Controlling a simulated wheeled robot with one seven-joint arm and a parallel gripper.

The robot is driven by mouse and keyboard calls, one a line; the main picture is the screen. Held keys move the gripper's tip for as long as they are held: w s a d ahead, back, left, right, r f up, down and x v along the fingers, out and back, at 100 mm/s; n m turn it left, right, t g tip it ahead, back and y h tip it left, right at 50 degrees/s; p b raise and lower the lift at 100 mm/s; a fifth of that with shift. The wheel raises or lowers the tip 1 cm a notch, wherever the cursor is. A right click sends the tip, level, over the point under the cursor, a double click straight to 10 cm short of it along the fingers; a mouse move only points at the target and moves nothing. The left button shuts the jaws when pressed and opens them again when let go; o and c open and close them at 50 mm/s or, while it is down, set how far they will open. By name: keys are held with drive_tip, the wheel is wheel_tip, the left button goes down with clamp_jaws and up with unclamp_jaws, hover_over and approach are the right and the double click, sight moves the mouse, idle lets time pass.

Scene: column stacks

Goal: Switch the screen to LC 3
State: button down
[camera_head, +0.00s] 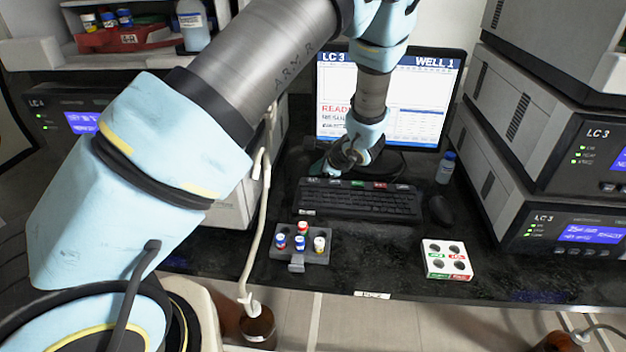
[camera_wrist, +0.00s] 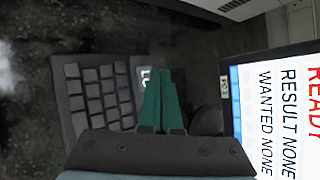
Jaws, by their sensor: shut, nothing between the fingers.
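The screen (camera_head: 425,120) behind the keyboard shows "LC 3" at its top left, "WELL 1" at its top right and a red "READY". Its edge in the wrist view (camera_wrist: 290,115) reads "RESULT NONE" and "WANTED NONE". The black keyboard (camera_head: 355,203) has a back row of labelled keys, some green and red. It also shows in the wrist view (camera_wrist: 95,95), with a pale labelled key partly hidden by my fingers. My gripper (camera_head: 322,171) is shut and empty, its green fingers (camera_wrist: 163,98) over the keyboard's back left edge. I cannot tell whether they touch a key.
A mouse (camera_head: 441,210) lies right of the keyboard. A small blue-capped bottle (camera_head: 446,170) stands behind it. In front are a dark rack (camera_head: 283,254) with several capped vials and a white block (camera_head: 447,260) with holes. Instrument stacks (camera_head: 560,225) flank the bench.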

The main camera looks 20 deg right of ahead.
sight(317, 182)
drive_tip(key=shift+r+p, duration=1.25)
drive_tip(key=shift+r, duration=1.2)
drive_tip(key=shift+s+f, duration=0.1)
